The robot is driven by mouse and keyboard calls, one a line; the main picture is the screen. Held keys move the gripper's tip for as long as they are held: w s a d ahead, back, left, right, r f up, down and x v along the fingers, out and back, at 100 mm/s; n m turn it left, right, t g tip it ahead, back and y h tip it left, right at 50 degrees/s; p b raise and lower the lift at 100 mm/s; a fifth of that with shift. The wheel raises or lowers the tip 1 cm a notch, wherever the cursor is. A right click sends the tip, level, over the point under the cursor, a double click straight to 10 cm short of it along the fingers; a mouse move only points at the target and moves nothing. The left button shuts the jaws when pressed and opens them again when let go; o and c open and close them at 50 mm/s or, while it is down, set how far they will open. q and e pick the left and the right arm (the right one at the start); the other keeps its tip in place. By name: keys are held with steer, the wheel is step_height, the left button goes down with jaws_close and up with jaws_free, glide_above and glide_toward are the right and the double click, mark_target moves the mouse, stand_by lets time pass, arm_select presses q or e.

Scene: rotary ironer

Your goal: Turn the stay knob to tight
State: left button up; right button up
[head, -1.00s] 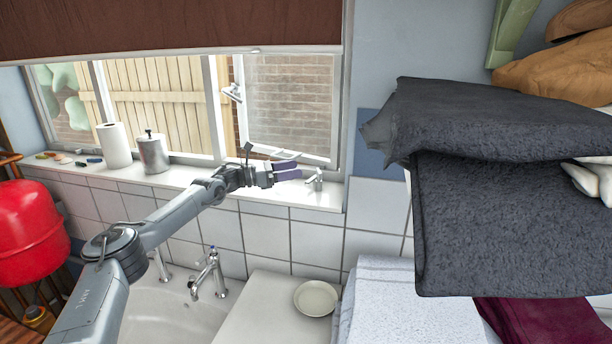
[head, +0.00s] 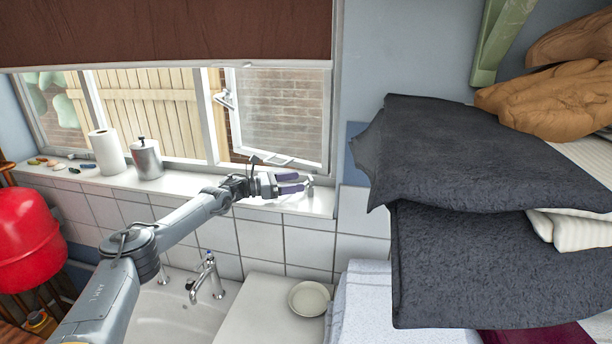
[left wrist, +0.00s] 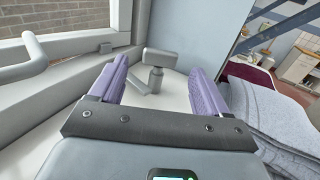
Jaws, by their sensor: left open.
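The stay knob (left wrist: 159,58) is a small grey T-shaped handle on a short post, standing on the white windowsill. In the head view the knob (head: 309,187) is small and partly covered by my fingers. My left gripper (head: 301,182) is open, with its purple fingers pointing right at the knob. In the left wrist view the gripper (left wrist: 158,70) has one finger on each side of the knob, with gaps showing. I cannot tell how far the fingertips reach along it. A flat grey bar lies at the post's foot. My right gripper is not in view.
The window frame (left wrist: 75,65) and its handle (left wrist: 36,52) stand close on the left. Folded dark towels (head: 480,150) and a pale cloth (left wrist: 268,115) are at the right. Below the sill are a tap (head: 208,275) and a small dish (head: 309,298).

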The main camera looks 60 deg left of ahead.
mark_target(309, 181)
arm_select(q)
steer(key=shift+p+x, duration=0.65)
steer(key=shift+x, duration=1.65)
steer(key=c, duration=1)
step_height(309, 181, down, 2)
steer(key=b, duration=0.3)
steer(key=shift+w+h+b, duration=0.15)
steer(key=shift+h+b, duration=0.2)
steer(key=shift+h, duration=0.05)
steer(key=shift+c, duration=0.2)
steer(key=m+h+b, duration=0.1)
steer(key=b, duration=0.2)
steer(key=shift+r+g, duration=0.2)
steer(key=shift+g, duration=0.2)
steer(key=shift+r+b, duration=0.55)
steer(key=shift+r+m, duration=0.3)
steer(key=shift+r, duration=0.1)
steer(key=o, duration=1)
steer(key=shift+s+a, duration=0.15)
steer(key=shift+s, duration=0.1)
steer(key=shift+o, duration=0.2)
steer(key=shift+f, duration=0.1)
